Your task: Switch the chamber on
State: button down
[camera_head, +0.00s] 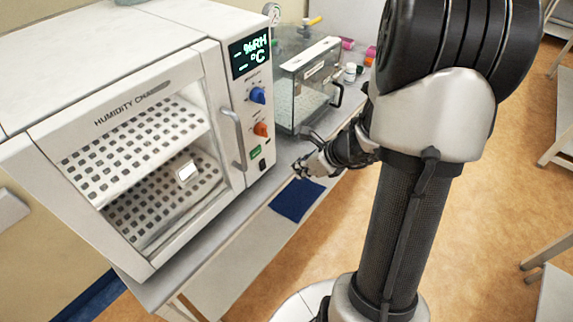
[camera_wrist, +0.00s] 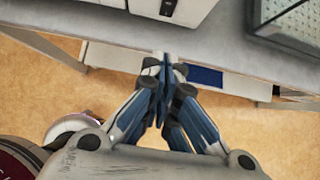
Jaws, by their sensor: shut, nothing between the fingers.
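The white humidity chamber (camera_head: 130,95) stands on the bench with its glazed door closed. Its display (camera_head: 249,55) is lit and shows dashes beside %RH and °C. Below it on the panel are a blue knob (camera_head: 257,95), an orange knob (camera_head: 261,129), a small green element (camera_head: 255,152) and a small dark element (camera_head: 262,165) at the bottom. My gripper (camera_head: 301,169) is shut and empty, to the right of the lower panel and apart from it. In the wrist view my gripper (camera_wrist: 165,62) points toward the bench edge, with the chamber's lower front (camera_wrist: 190,8) at the top.
A clear-walled box (camera_head: 304,90) with a handle stands right of the chamber, near my gripper. A blue mat (camera_head: 297,200) lies below my gripper. The chamber's door handle (camera_head: 234,138) sticks out left of the panel. A small white item (camera_head: 187,172) lies inside. Small bottles (camera_head: 350,72) stand behind.

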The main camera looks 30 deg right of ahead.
aim_at(263, 165)
jog(key=shift+s+f, duration=0.1)
jog(key=shift+f, duration=0.05)
jog(key=b+x, duration=0.1)
jog(key=x, duration=0.3)
jog(key=w+b+x, duration=0.1)
jog(key=x, duration=0.3)
jog(key=r+b+x, duration=0.1)
jog(key=b+x, duration=0.1)
jog(key=x, duration=0.2)
jog(key=shift+w+a, duration=0.25)
jog(key=shift+a, duration=0.05)
jog(key=shift+w+a, duration=0.2)
jog(key=shift+w, duration=0.3)
jog(key=shift+f+b, duration=0.1)
jog(key=shift+b, duration=0.2)
